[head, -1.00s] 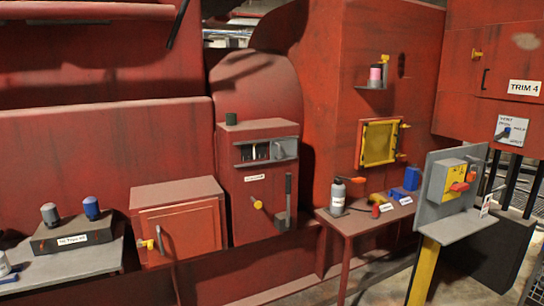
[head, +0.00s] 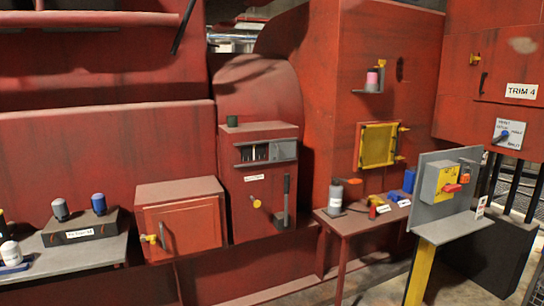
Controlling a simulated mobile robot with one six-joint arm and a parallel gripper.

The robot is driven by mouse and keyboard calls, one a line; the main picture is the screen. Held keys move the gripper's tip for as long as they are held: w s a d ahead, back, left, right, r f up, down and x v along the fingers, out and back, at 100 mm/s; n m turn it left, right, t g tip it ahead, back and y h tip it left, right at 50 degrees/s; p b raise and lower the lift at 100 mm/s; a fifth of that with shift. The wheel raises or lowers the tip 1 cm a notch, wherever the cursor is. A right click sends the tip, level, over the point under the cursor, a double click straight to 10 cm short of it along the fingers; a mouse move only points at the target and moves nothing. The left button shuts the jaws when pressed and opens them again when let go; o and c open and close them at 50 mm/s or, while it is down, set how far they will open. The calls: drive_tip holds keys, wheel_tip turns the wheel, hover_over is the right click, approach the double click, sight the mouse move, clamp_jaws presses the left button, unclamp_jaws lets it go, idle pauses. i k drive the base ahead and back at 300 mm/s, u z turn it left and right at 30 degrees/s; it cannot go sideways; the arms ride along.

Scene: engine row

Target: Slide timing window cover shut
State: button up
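The timing window (head: 254,153) is a dark slot with pale vertical marks, in the upper front of a red housing in the middle of the head view. Its grey cover (head: 284,150) sits at the right end of the slot. The left part of the slot is uncovered. A small label (head: 254,177) is below the window, too small to read. My gripper is not in view.
A red cabinet (head: 180,218) stands to the left. A red side table (head: 352,224) with a bottle stands to the right.

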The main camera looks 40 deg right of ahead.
sight(281, 151)
drive_tip(key=z, duration=0.1)
drive_tip(key=i, duration=0.95)
drive_tip(key=u, duration=0.05)
